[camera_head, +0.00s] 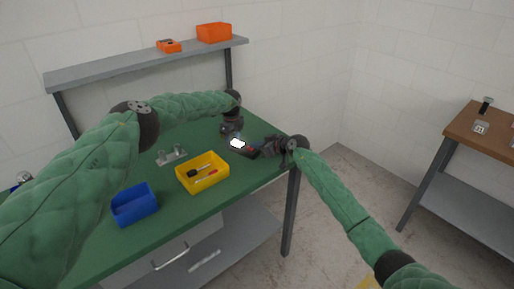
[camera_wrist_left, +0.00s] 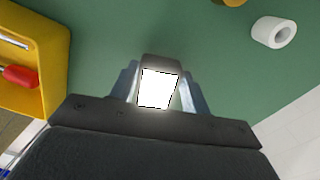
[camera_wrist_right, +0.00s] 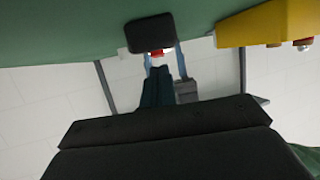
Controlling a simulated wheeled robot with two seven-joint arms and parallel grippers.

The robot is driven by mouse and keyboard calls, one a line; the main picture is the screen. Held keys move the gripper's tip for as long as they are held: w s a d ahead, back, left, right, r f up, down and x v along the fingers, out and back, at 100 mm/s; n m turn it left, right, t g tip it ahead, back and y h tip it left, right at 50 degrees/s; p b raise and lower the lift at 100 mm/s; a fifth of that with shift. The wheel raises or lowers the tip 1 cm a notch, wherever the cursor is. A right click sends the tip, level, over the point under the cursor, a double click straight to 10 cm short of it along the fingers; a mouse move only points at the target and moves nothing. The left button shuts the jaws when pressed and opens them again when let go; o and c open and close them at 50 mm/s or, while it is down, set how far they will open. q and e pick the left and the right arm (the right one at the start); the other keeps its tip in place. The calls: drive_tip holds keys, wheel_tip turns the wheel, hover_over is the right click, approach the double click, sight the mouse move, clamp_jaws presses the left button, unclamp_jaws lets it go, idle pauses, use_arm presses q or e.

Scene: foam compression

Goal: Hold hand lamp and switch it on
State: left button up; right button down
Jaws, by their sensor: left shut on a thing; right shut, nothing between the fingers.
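The hand lamp (camera_head: 237,143) is above the far right part of the green workbench, its face bright white. In the left wrist view the lit-looking face of the lamp (camera_wrist_left: 158,88) is between the fingers. My left gripper (camera_head: 234,134) is shut on the lamp. My right gripper (camera_head: 262,148) is shut and empty beside the lamp, coming from the right. In the right wrist view the dark end of the lamp (camera_wrist_right: 150,33) with a small red part (camera_wrist_right: 156,53) is just ahead of the right fingertips (camera_wrist_right: 164,55). Whether they touch it is unclear.
A yellow bin (camera_head: 217,181) with screwdrivers and a blue bin (camera_head: 134,212) stand on the workbench (camera_head: 110,252). A metal holder (camera_head: 171,158) is behind them. A white roll (camera_wrist_left: 273,32) lies near the lamp. A wall shelf (camera_head: 130,68) holds an orange box (camera_head: 214,33).

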drive_tip(key=shift+r, duration=0.3)
drive_tip(key=shift+r, duration=0.1)
drive_tip(key=shift+d+r, duration=0.1)
drive_tip(key=shift+r, duration=0.2)
drive_tip(key=v, duration=1.1)
drive_tip(key=shift+r, duration=0.2)
use_arm(q)
drive_tip(key=o, duration=1.2)
